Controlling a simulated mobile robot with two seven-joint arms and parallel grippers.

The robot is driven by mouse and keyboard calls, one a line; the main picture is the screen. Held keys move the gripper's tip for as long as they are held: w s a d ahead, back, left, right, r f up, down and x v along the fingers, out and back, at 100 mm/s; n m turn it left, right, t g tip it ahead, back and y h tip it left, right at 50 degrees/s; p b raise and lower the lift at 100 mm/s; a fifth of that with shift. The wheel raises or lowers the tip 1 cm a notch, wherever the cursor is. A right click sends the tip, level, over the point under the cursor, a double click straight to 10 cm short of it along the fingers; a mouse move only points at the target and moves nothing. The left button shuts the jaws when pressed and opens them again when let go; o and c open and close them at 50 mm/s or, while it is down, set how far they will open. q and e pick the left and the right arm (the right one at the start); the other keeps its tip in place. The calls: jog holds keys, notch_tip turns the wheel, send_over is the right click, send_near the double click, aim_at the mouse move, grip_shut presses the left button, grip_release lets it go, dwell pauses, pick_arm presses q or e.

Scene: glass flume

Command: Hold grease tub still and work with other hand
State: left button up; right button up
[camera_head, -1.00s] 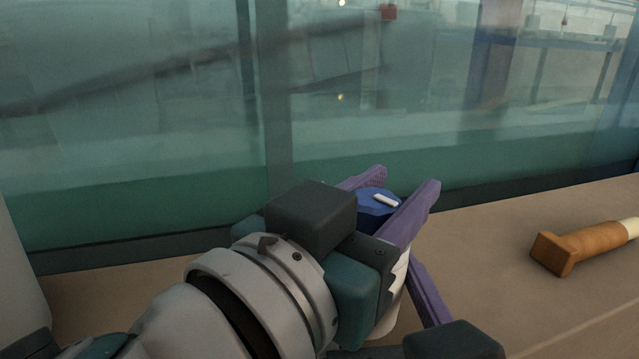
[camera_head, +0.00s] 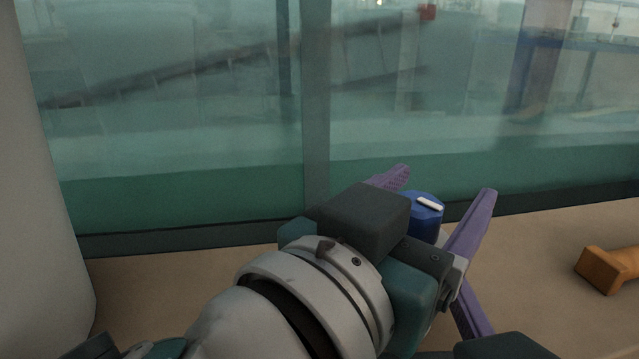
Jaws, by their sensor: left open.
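The grease tub (camera_head: 420,220) has a blue lid with a small white bar on top. It stands near the foot of the glass, and my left gripper hides most of its body. My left gripper (camera_head: 446,182) is open, with one purple finger on each side of the lid. A gap shows between the lid and the right-hand finger; contact with the far finger cannot be told. Part of my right gripper (camera_head: 470,312) shows at the bottom, a purple finger and a dark block; its jaw opening is not visible.
An orange-brown handled tool (camera_head: 610,268) lies on the tan surface (camera_head: 545,250) at the right edge, cut off by the frame. The glass wall (camera_head: 180,130) rises behind the tub. A pale grey upright shape (camera_head: 40,230) stands at the left. The surface between tub and tool is clear.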

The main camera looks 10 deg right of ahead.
pick_arm(q)
jog(key=v, duration=1.2)
jog(key=shift+w, duration=0.1)
